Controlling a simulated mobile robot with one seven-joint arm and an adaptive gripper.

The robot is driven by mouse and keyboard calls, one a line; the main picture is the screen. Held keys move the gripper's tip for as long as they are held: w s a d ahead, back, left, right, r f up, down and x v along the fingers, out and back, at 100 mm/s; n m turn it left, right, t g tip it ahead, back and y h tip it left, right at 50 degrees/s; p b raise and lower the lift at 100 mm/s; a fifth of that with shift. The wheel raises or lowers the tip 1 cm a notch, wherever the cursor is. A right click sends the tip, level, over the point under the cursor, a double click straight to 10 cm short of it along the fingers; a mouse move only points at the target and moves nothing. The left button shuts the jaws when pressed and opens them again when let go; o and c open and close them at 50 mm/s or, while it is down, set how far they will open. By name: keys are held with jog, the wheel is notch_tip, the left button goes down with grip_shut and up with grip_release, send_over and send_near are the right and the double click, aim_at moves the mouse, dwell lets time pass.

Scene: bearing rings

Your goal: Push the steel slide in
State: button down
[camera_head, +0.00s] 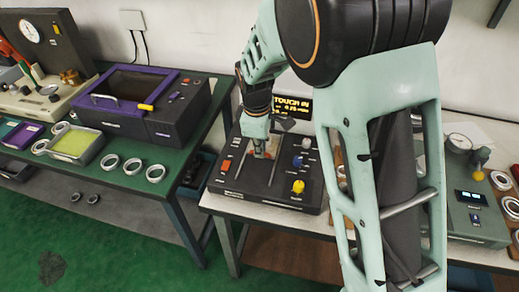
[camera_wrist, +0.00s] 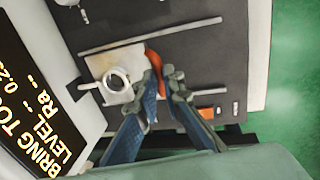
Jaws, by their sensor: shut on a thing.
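The steel slide (camera_wrist: 128,60) is a pale plate lying between two thin rails on a dark machine in the wrist view. A bearing ring (camera_wrist: 117,80) lies on it. An orange-red tab (camera_wrist: 154,62) stands at the slide's edge, between my fingertips. My gripper (camera_wrist: 162,84) is shut on this tab. In the head view my gripper (camera_head: 262,153) is low over the middle of the machine (camera_head: 228,173) and hides most of the slide.
The machine has an orange button (camera_head: 225,166), a yellow knob (camera_head: 298,186) and a lit display (camera_head: 292,105) behind it. A grey gauge device (camera_head: 470,215) stands right. A green bench (camera_head: 125,180) with rings and a purple-trimmed box (camera_head: 140,95) is left.

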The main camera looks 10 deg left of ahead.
jog(key=c, duration=2)
grip_release()
jog(key=shift+w+r, duration=0.1)
jog(key=shift+w, duration=0.2)
jog(key=shift+c, duration=0.2)
jog(key=shift+s, duration=0.1)
notch_tip(320, 180, up, 12)
jog(key=s, duration=0.2)
